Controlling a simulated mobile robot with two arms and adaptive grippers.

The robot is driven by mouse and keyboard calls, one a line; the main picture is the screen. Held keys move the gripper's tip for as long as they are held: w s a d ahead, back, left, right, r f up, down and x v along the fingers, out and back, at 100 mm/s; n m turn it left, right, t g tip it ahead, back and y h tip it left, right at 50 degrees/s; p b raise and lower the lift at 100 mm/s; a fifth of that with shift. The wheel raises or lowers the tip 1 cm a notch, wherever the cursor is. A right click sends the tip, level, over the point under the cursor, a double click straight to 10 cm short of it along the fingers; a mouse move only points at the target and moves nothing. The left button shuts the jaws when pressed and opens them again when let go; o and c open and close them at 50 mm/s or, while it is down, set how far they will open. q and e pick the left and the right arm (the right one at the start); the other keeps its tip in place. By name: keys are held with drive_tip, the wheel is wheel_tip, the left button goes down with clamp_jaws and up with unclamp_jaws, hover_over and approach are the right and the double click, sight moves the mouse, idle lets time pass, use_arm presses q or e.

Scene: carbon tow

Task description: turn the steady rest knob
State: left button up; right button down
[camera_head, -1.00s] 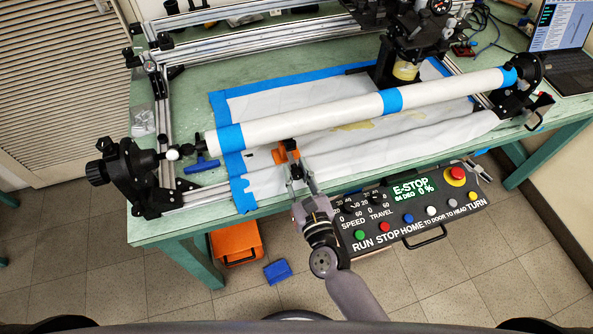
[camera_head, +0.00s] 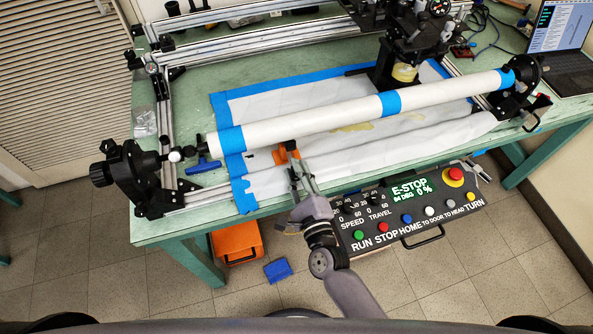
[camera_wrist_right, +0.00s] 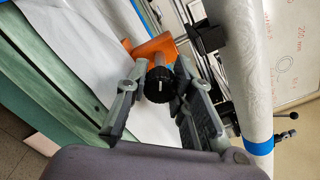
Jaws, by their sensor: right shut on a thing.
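The steady rest (camera_head: 281,154) is an orange bracket under the left part of the white tube (camera_head: 310,118); it also shows in the wrist view (camera_wrist_right: 155,46). Its knob (camera_wrist_right: 161,88) is black and ribbed, with a white mark on its face, and sits in front of the orange part. My right gripper (camera_wrist_right: 162,72) is shut on the knob, one finger on each side. In the head view my right gripper (camera_head: 298,172) reaches in from the table's front edge and largely hides the knob. My left gripper is not in view.
A control box (camera_head: 410,210) with coloured buttons hangs at the table's front, close right of my right arm. The tube runs just above and behind the gripper. A white sheet with blue tape (camera_head: 238,190) covers the tabletop. An orange bin (camera_head: 236,243) stands on the floor.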

drive_tip(key=n+p, duration=0.1)
drive_tip(key=n, duration=0.3)
drive_tip(key=shift+r+n, duration=0.1)
drive_tip(key=shift+n, duration=0.2)
drive_tip(key=shift+n+p, duration=0.5)
drive_tip(key=shift+n, duration=1.4)
drive_tip(key=c, duration=1.3)
unclamp_jaws()
drive_tip(key=shift+c, duration=0.2)
drive_tip(key=shift+f, duration=0.2)
drive_tip(key=shift+s, duration=0.1)
